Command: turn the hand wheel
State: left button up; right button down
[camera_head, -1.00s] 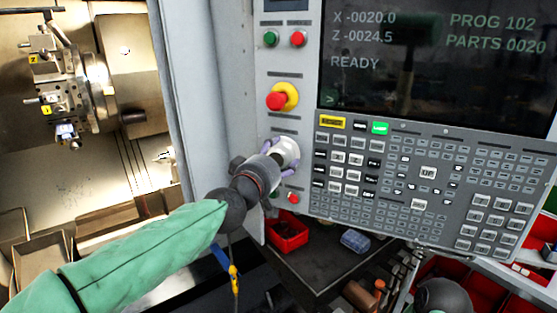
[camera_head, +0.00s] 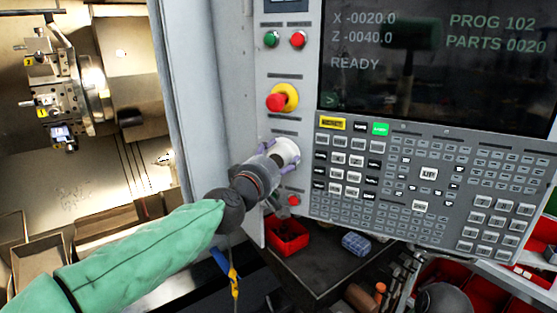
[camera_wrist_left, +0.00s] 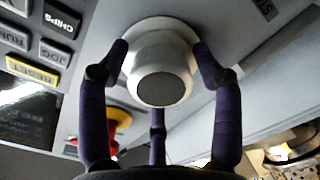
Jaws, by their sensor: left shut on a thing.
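The hand wheel (camera_head: 287,151) is a pale round knob on the grey control panel, below the red and yellow stop button. My left gripper (camera_head: 274,160) reaches it from the lower left, its arm in a green sleeve. In the left wrist view the dark purple fingers of my left gripper (camera_wrist_left: 160,60) are closed around the sides of the hand wheel (camera_wrist_left: 161,78). A third finger shows below it. The screen (camera_head: 435,60) reads X -0020.0, Z -0040.0 and READY. My right gripper is not seen clearly in any view.
The emergency stop (camera_head: 282,98) sits just above the hand wheel, and a small red button (camera_head: 293,200) just below. The keypad (camera_head: 420,190) is close on the right. The machine's open work space with its turret (camera_head: 62,100) is at left. A red bin (camera_head: 288,236) stands below.

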pick_arm(q)
jog(key=shift+a+r, duration=0.1)
jog(key=o, duration=0.9)
jog(key=v, duration=1.2)
